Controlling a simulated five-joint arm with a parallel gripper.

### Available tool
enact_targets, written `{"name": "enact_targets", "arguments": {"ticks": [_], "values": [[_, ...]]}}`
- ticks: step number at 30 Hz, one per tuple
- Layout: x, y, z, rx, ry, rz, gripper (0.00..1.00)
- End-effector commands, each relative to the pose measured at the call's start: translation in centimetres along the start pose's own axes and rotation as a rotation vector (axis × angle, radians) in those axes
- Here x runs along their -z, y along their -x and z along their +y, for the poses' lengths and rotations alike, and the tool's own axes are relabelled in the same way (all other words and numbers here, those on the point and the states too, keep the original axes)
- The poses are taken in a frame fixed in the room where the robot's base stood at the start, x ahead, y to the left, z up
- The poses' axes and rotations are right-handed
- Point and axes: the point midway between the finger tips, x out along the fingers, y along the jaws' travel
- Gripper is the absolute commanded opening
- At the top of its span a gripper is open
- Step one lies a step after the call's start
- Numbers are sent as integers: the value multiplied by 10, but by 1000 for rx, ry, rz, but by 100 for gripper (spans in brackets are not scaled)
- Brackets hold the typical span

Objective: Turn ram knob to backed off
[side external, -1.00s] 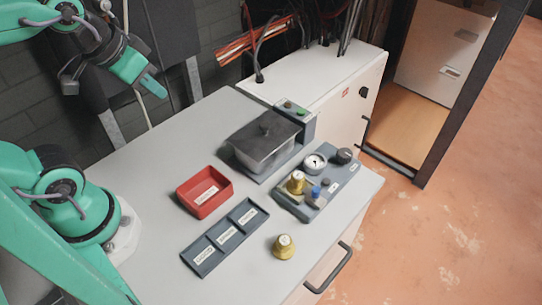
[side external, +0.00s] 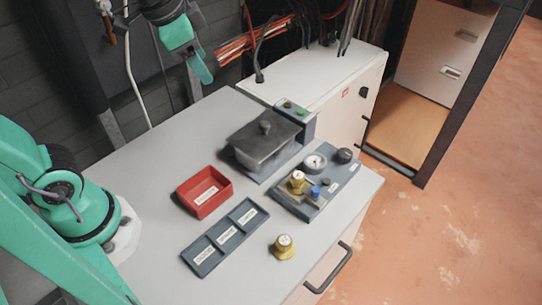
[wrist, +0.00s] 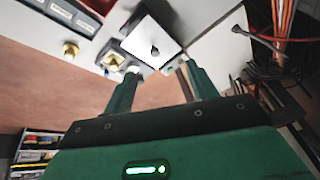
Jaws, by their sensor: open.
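A grey panel (side external: 318,207) on the bench carries a black knob (side external: 345,156) at its far right corner, a round gauge (side external: 315,163), a small blue knob (side external: 315,192) and a brass-coloured fitting (side external: 298,182). Which knob is the ram knob I cannot tell from its label. My gripper (side external: 203,66) is raised beyond the back left of the bench, well away from the panel. In the wrist view my gripper (wrist: 160,70) is open and empty between its fingers, with the panel (wrist: 103,60) partly hidden behind one finger.
A lidded grey box (side external: 264,150) stands behind the panel, beside a red and green button box (side external: 296,115). A red bin (side external: 219,192), a labelled three-part tray (side external: 211,262) and a loose brass fitting (side external: 284,248) are on the bench. Cables hang at the back.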

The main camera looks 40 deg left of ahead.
Motion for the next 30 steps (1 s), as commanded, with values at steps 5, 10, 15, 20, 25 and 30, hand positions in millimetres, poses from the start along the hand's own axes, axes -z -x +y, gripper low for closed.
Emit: {"name": "enact_targets", "arguments": {"ticks": [5, 10, 15, 20, 25, 30], "values": [[39, -13, 1, -36, -194, -35, 57], [73, -29, 4, -72, -377, -62, 57], [106, -49, 12, -111, -559, -86, 57], [135, -72, 22, -149, -731, -105, 57], [163, -101, 37, -194, -915, -121, 57], [187, -133, 56, -241, -1097, -132, 57]]}}
